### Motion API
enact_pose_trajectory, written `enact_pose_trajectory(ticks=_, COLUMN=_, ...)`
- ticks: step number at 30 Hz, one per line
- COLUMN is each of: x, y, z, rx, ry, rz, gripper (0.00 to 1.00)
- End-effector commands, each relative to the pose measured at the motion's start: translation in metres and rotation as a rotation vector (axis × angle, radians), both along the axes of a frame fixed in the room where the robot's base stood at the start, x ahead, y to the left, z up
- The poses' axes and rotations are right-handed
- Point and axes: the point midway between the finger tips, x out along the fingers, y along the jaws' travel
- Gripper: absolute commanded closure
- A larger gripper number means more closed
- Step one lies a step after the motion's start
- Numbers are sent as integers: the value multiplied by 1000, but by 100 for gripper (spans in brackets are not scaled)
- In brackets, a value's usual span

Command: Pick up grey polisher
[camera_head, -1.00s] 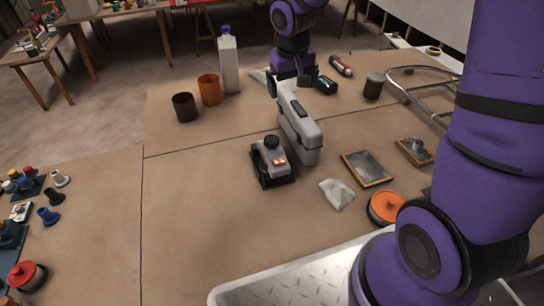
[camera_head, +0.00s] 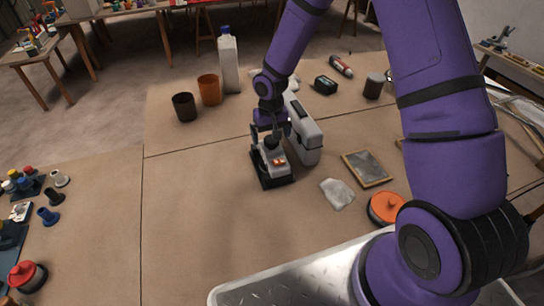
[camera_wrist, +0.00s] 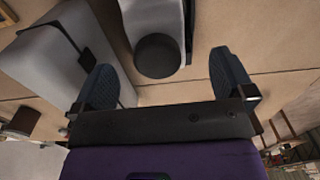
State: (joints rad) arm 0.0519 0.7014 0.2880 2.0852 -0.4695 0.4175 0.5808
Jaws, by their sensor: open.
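The grey polisher (camera_head: 275,163) stands upright on the brown table, with a dark base and small orange lights on its front. Its black round knob (camera_wrist: 157,56) shows in the wrist view, between and just beyond the fingertips. My gripper (camera_head: 268,136) is open above the polisher, one finger on each side of its knob; in the wrist view its two fingers (camera_wrist: 165,72) are spread with nothing clamped. I cannot tell whether a finger touches the polisher. Part of its top is hidden by my gripper.
A grey case (camera_head: 304,133) stands close beside the polisher on the right, near one finger. A framed plate (camera_head: 367,168), a crumpled cloth (camera_head: 337,193) and an orange-lidded tin (camera_head: 385,207) lie further right. The table (camera_head: 195,210) left of the polisher is clear.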

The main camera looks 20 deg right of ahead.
Motion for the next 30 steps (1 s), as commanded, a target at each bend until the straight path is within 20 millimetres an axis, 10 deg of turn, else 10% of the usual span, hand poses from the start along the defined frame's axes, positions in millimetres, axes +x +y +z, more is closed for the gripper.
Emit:
enact_pose_trajectory(ticks=26, x=0, y=-4, z=-60, rx=0, ry=-1, rz=0, gripper=0)
enact_pose_trajectory(ticks=30, x=1, y=-4, z=-60, rx=0, ry=-1, rz=0, gripper=32)
